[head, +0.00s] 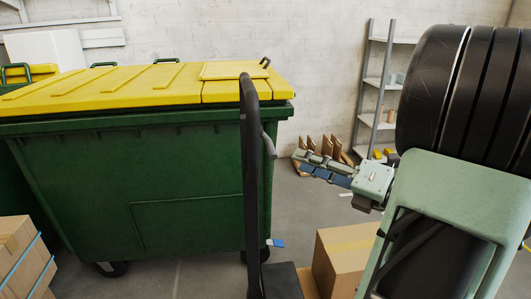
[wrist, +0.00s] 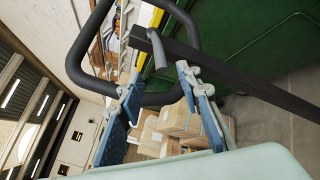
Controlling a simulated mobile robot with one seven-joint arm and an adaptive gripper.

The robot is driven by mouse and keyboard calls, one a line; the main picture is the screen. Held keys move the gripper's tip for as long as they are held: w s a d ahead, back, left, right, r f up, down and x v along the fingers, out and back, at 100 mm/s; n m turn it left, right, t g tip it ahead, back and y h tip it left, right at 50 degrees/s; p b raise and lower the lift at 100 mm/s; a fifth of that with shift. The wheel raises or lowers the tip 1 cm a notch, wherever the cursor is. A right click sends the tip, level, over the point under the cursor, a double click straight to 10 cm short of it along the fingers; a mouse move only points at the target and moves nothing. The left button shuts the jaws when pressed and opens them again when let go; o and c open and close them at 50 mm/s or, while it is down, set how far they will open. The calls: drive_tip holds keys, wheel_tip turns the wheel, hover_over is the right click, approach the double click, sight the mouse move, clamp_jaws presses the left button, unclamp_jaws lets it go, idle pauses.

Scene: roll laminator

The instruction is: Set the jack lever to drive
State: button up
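The jack handle (head: 250,180) is a black upright shaft with a loop grip on top, standing in front of the green bin in the head view. Its loop (wrist: 75,58) fills the upper left of the wrist view. The jack lever (head: 269,146) is a short grey, bent bar beside the handle's upper part; it also shows in the wrist view (wrist: 184,52). My gripper (head: 300,161) is right of the lever, its fingers pointing left toward it.
A large green bin (head: 150,190) with a yellow lid (head: 130,85) stands behind the handle. Cardboard boxes sit at lower left (head: 20,255) and lower right (head: 343,262). A grey shelf rack (head: 376,85) stands at the back wall. Boxes (wrist: 180,120) show beyond my fingers.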

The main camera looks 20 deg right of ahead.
sight(271, 149)
drive_tip(key=b+x, duration=0.1)
drive_tip(key=x, duration=0.9)
drive_tip(key=shift+w+a, duration=0.1)
drive_tip(key=shift+w, duration=0.2)
drive_tip(key=shift+c, duration=0.5)
clamp_jaws()
